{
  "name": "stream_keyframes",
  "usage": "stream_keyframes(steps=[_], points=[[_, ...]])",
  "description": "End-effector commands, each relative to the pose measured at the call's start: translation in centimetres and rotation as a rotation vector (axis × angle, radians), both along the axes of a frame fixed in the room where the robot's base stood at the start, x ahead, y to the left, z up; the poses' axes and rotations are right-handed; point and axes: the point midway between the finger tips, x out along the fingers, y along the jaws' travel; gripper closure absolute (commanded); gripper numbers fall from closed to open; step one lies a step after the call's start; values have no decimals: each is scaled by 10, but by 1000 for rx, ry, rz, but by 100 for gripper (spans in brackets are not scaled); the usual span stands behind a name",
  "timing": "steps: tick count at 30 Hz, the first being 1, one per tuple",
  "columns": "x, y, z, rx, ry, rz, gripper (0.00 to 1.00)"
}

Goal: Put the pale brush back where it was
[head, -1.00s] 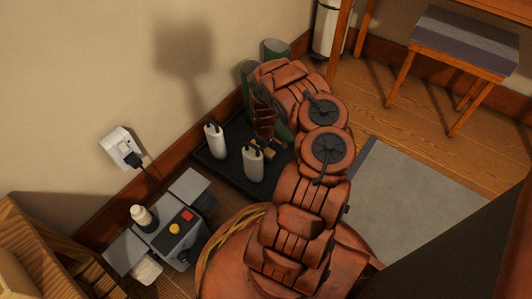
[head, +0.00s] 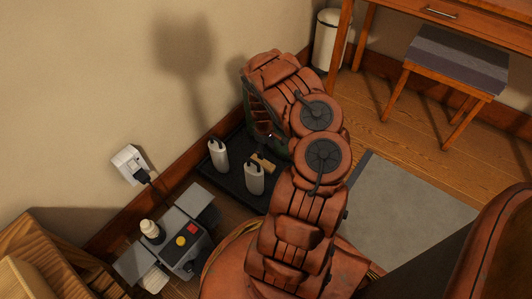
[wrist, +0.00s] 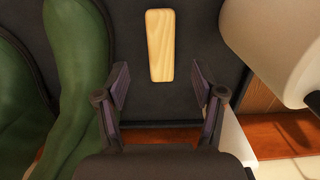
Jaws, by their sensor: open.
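The pale brush (head: 263,163), a small light-wood block, lies on the black tray (head: 237,186) beside the white bottles. In the wrist view the pale brush (wrist: 160,45) lies flat on the dark tray surface, its long side running away from me. My gripper (wrist: 160,82) is open and empty. In the head view my arm hides most of the gripper. The brush's bristles are not visible.
Green boots (wrist: 75,85) stand left in the wrist view, mostly hidden by my arm in the head view. Two white bottles (head: 218,156) (head: 254,179) stand on the tray. A grey machine (head: 180,240), wall plug (head: 130,163), white bin (head: 328,40) and stool (head: 455,65) surround it.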

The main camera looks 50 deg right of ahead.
Motion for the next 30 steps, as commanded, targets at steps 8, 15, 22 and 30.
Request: stream_keyframes(steps=[8,15,22,30], points=[[-2,0,21,-10,15,-9,31],[-7,0,75,-69,75,-51,31],[-12,14,135,-118,119,-109,31],[-18,48,203,-155,140,-174,31]])
